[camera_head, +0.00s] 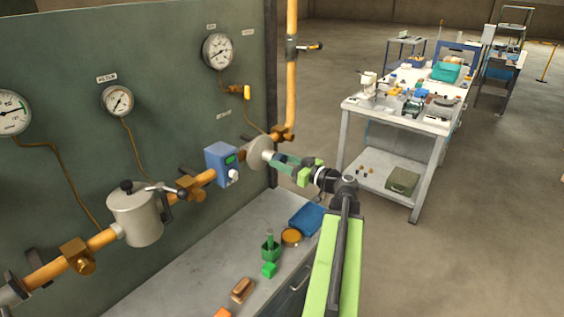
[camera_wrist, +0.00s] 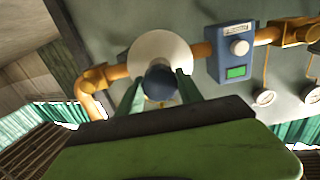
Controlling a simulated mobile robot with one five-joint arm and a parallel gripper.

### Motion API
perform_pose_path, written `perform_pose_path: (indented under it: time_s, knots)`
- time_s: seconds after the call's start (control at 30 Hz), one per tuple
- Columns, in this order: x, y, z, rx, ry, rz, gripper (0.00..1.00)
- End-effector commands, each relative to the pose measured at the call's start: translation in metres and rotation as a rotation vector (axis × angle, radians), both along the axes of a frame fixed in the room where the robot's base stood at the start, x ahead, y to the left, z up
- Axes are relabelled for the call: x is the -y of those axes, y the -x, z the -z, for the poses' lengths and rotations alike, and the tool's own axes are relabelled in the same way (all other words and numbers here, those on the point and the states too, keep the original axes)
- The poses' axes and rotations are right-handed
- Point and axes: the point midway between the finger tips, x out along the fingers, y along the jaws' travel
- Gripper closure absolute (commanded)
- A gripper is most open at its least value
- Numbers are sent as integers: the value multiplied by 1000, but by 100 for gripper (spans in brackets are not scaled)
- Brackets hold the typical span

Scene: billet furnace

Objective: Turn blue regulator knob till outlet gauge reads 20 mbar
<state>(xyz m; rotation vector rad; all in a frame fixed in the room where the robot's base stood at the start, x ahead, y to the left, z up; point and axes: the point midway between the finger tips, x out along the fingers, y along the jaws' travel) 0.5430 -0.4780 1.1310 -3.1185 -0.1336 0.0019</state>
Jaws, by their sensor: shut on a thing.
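The blue regulator knob (camera_wrist: 159,83) sits in front of a round pale regulator body (camera_wrist: 150,50) on the orange pipe. In the head view the same regulator body (camera_head: 260,152) shows, with the knob mostly hidden by my fingers. My gripper (camera_head: 281,160) reaches in from the right, its two green fingers shut around the knob's sides. In the wrist view my gripper (camera_wrist: 160,88) has one finger on each side of the knob. A round white gauge (camera_head: 218,50) hangs on the panel above the regulator. Its needle shows, but its numbers are too small to read.
A blue box with a green display (camera_head: 222,163) sits on the pipe left of the regulator. A grey filter pot (camera_head: 138,214) and more gauges (camera_head: 118,101) are farther left.

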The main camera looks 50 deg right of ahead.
Motion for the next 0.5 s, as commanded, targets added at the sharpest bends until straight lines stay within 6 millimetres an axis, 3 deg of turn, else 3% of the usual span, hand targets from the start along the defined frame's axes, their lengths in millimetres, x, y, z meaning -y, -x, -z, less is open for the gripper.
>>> perform_pose_path:
  time_s: [0.5]
  knots:
    - [1,1,1,-38,-422,2,98]
